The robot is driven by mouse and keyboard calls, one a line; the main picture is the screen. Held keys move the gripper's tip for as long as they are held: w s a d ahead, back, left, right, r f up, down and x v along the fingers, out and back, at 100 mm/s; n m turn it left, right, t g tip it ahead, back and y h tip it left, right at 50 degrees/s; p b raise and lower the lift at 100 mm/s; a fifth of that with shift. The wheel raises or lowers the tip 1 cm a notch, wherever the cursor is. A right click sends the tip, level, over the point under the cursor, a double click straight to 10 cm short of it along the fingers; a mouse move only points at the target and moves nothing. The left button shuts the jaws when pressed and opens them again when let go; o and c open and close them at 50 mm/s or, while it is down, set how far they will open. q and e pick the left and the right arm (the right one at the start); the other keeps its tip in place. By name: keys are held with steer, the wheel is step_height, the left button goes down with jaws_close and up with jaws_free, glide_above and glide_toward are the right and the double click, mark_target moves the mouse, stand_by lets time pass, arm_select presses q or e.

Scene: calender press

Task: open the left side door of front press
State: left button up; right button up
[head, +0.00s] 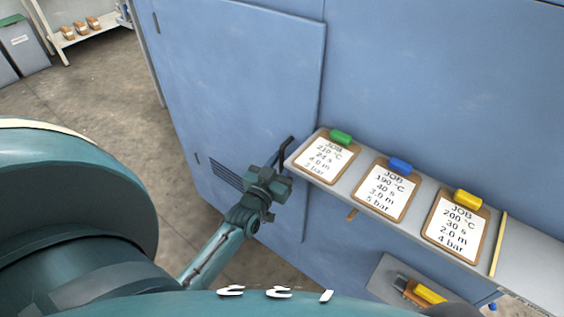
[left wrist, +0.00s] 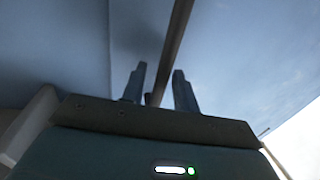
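The left side door (head: 240,70) is a flat blue panel on the front press (head: 430,70), with a vent grille low on it. It looks shut, its right edge in line with the press face. A dark bar handle (head: 287,148) stands near that edge. My left gripper (head: 277,181) is at the handle's lower part. In the left wrist view its two fingers (left wrist: 158,88) are apart, with the handle bar (left wrist: 171,48) running between them. I cannot tell whether either finger touches the bar. My right gripper is not in view.
A grey shelf (head: 336,187) with several job clipboards juts out just right of the handle. A lower grey surface (head: 385,283) carries a yellow-topped item. Open concrete floor (head: 110,95) lies left of the press. A white rack (head: 98,31) and grey bins (head: 24,48) stand at the back left.

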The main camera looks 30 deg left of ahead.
arm_select(q)
steer(key=shift+c, duration=0.2)
jaws_close()
steer(key=shift+s, duration=0.15)
